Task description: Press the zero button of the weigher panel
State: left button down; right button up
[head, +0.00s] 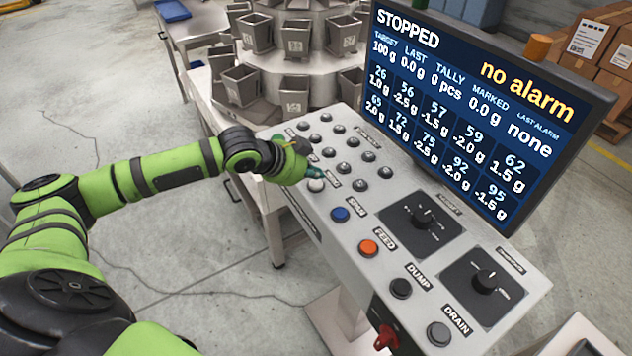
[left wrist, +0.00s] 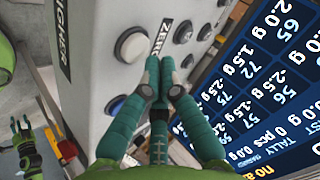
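The weigher panel (head: 310,215) is a sloped grey console with rows of buttons. Its zero button is the white round one (head: 316,185) near the left edge; the left wrist view shows it large (left wrist: 131,45) beside the ZERO label (left wrist: 158,37). My left gripper (head: 309,172) is over the panel close to this button. In the left wrist view its teal fingertips (left wrist: 160,64) are together, empty, beside the button and below the label. I cannot tell whether they touch the panel. My right gripper (left wrist: 20,124) shows small at the left wrist view's left edge, fingers apart.
A blue button (head: 340,214), an orange button (head: 368,248) and dark buttons line the panel's near edge. Two rotary knobs (head: 424,218) (head: 484,281) sit to the right. The screen (head: 490,110) rises behind, reading STOPPED and no alarm. Weigher hoppers (head: 295,40) stand at the back.

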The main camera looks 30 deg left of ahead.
aim_at(314, 185)
pick_arm(q)
jog(key=shift+f, duration=0.1)
dwell(0.3)
jog(key=shift+f, duration=0.3)
jog(key=shift+f, duration=0.5)
dwell(0.7)
jog(key=shift+r, duration=0.1)
jog(key=shift+r+p, duration=0.8)
jog(key=shift+p, duration=0.35)
notch_tip(314, 185, up, 5)
jog(key=p, duration=0.5)
jog(key=shift+p, duration=0.3)
